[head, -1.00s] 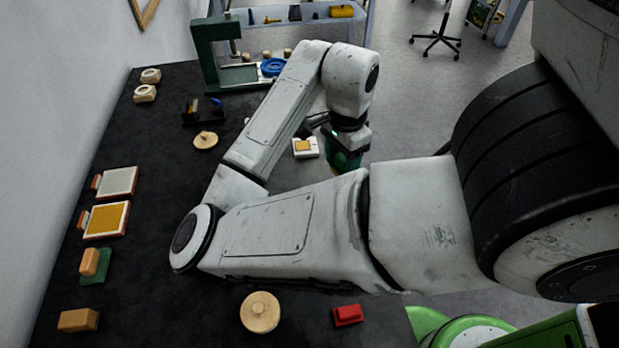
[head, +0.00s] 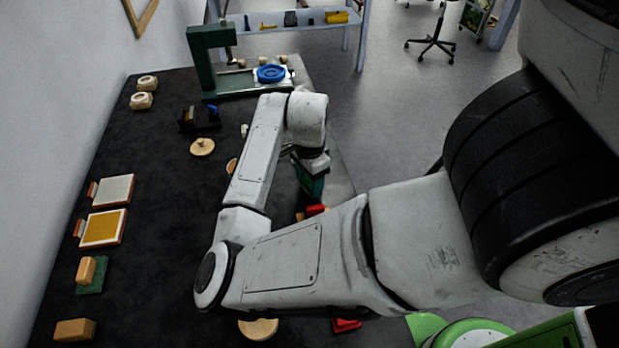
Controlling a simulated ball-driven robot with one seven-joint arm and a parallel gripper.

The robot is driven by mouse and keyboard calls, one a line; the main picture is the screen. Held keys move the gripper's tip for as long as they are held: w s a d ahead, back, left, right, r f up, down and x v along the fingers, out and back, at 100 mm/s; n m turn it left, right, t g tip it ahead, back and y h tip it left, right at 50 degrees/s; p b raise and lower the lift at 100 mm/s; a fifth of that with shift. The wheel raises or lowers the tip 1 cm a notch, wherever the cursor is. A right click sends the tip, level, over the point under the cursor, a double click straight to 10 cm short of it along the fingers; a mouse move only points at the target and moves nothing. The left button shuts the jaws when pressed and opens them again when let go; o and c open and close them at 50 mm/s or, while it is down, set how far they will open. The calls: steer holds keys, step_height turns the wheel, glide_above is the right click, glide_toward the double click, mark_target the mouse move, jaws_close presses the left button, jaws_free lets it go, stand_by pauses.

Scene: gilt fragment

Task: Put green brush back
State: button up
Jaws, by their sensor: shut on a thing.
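My gripper (head: 312,168) hangs below my wrist over the right part of the dark table, and its fingers are mostly hidden. It is shut on a dark green thing, which I take as the green brush (head: 313,186); its shape is only partly visible. A red piece (head: 315,210) shows just below it, partly hidden by my arm. A green base with an orange-tan block on it (head: 92,285) lies at the left of the table.
White (head: 113,190) and yellow (head: 102,228) framed pads lie at the left, above a wooden block (head: 76,329). A green press (head: 200,65) with a blue dish (head: 270,73) stands at the back. A dark holder (head: 198,118) and wooden disc (head: 202,147) lie mid-table. My forearm covers the front.

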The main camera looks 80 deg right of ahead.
steer(key=shift+f, duration=0.2)
steer(key=o, duration=1.1)
steer(key=shift+r, duration=0.15)
step_height(320, 180, up, 12)
